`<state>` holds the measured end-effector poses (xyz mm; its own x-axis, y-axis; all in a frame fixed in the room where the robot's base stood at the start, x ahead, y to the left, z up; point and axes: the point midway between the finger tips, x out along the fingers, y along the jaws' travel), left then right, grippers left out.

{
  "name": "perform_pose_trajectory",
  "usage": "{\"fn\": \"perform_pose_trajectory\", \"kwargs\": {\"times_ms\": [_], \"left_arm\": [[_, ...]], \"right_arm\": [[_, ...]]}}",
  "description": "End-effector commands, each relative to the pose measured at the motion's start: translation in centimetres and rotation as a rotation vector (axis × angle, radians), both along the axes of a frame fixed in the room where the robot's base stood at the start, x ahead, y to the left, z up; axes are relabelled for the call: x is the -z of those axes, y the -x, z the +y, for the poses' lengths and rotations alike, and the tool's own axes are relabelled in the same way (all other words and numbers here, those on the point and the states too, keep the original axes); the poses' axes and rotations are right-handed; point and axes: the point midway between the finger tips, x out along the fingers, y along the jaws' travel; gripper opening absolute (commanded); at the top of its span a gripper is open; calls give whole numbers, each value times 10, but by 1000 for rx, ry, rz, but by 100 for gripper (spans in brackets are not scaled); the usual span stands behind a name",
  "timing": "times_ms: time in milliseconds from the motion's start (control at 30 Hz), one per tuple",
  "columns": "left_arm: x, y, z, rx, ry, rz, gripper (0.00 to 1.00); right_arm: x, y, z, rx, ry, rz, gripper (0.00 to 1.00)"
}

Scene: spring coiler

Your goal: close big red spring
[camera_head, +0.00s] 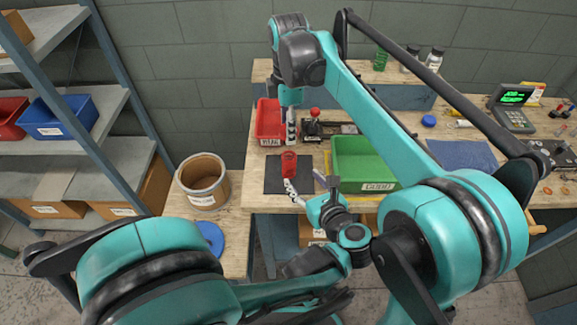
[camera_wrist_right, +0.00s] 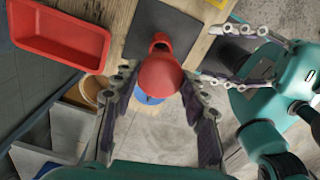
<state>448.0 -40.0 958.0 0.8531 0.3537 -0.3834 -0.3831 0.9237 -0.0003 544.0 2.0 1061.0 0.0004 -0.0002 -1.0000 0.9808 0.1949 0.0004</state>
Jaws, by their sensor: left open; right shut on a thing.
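The big red spring (camera_head: 289,163) stands as a short red cylinder over the dark mat at the bench's front left. Its coils are too small to make out. In the right wrist view, a rounded red body (camera_wrist_right: 160,75) lies between my right fingertips. My right gripper (camera_head: 291,140) reaches down from above and is shut on the red spring at its upper end. My left gripper (camera_head: 303,180) is low in front of the spring, open and empty, its fingers pointing toward it. The left gripper also shows at the right wrist view's upper right (camera_wrist_right: 217,53), apart from the spring.
A red bin (camera_head: 268,120) and a small device with a red knob (camera_head: 314,124) stand behind the mat (camera_head: 274,179). A green bin (camera_head: 366,164) is close on the right. A round tub (camera_head: 203,181) stands left of the bench. My right arm crosses over the bench.

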Motion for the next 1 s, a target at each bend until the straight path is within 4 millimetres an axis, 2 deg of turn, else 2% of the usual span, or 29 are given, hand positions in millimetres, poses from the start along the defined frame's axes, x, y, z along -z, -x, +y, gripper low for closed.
{"fn": "perform_pose_trajectory", "kwargs": {"times_ms": [400, 600, 800, 1000], "left_arm": [[28, -64, 28, -4, 0, 0, 59], [39, -86, 37, -2, 0, 0, 59], [43, -96, 40, 0, 0, 0, 59], [43, -96, 40, 1, 0, 0, 59]], "right_arm": [[0, 0, 0, 0, 0, 0, 15], [0, 0, 0, 0, 0, 0, 15], [0, 0, 0, 0, 0, 0, 15], [0, 0, 0, 0, 0, 0, 15]]}}
